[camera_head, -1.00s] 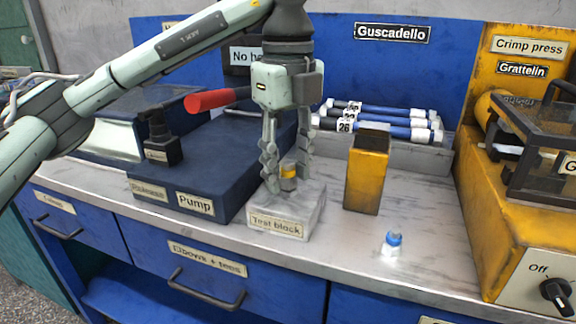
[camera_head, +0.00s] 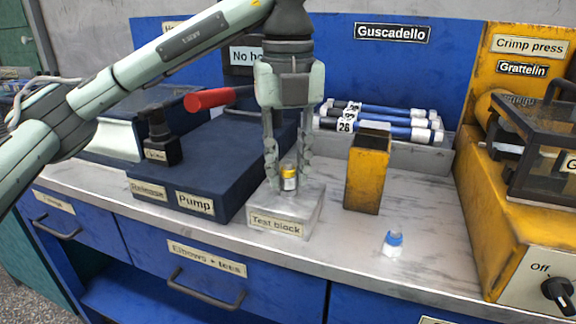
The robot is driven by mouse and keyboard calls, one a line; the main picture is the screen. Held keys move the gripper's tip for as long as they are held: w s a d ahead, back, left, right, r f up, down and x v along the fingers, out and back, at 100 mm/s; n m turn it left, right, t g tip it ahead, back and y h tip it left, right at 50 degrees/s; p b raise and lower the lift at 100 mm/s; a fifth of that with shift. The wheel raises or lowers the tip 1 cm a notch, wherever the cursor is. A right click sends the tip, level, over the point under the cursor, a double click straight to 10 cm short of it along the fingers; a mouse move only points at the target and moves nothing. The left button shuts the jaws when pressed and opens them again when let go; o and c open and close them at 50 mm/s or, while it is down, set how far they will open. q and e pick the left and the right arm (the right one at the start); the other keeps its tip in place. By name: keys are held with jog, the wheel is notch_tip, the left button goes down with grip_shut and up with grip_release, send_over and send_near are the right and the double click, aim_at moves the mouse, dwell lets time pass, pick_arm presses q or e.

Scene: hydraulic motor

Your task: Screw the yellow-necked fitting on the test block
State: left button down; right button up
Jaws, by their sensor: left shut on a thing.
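The yellow-necked fitting (camera_head: 289,179) stands upright on top of the grey test block (camera_head: 277,226), which carries a "Test block" label. My left gripper (camera_head: 288,180) points straight down over the block, with its fingers on either side of the fitting, and is shut on it. The fitting's lower end meets the block's top; how far it is threaded in cannot be seen. My right gripper is not in view.
A blue-necked fitting (camera_head: 393,243) stands on the bench at right. A yellow open-topped box (camera_head: 367,175) is right of the block. The blue pump base (camera_head: 205,170) with a red handle (camera_head: 210,100) is at left. Blue hoses (camera_head: 385,120) lie behind. The yellow crimp press (camera_head: 520,240) stands at far right.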

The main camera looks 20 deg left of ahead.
pick_arm(q)
jog(key=m, duration=0.4)
jog(key=shift+m, duration=0.9)
jog(key=m, duration=0.2)
jog(key=shift+f+m, duration=0.1)
jog(key=shift+m, duration=0.2)
jog(key=m, duration=0.3)
